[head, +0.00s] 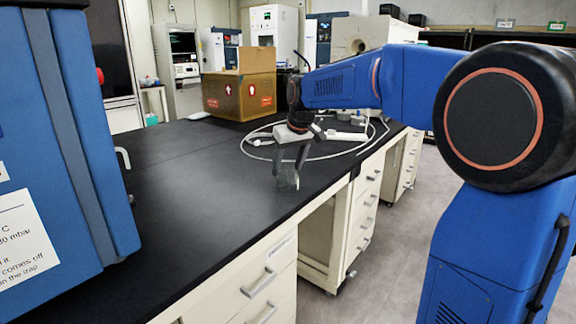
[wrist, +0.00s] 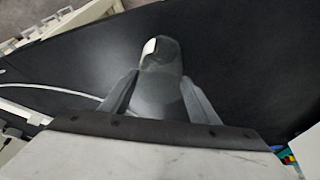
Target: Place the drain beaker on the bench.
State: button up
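The drain beaker (head: 288,179) is a small, clear, greyish vessel low between my gripper's fingers, over the black bench top (head: 215,205). In the wrist view the beaker (wrist: 163,72) shows as a see-through grey shape with a white patch near its far end. My gripper (head: 287,174) points down over the bench near its front edge. Its two fingers lie along both sides of the beaker in the wrist view (wrist: 160,92), closed on it. The beaker's base is at or just above the bench top; I cannot tell whether it touches.
A blue machine (head: 60,130) with a white notice stands at the left of the bench. A cardboard box (head: 238,92) and a looped pale hose (head: 253,154) lie farther back. The bench around the beaker is clear. Drawers (head: 262,285) run below the front edge.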

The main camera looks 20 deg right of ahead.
jog(key=o, duration=0.3)
jog(key=shift+r, duration=0.15)
jog(key=v, duration=1.2)
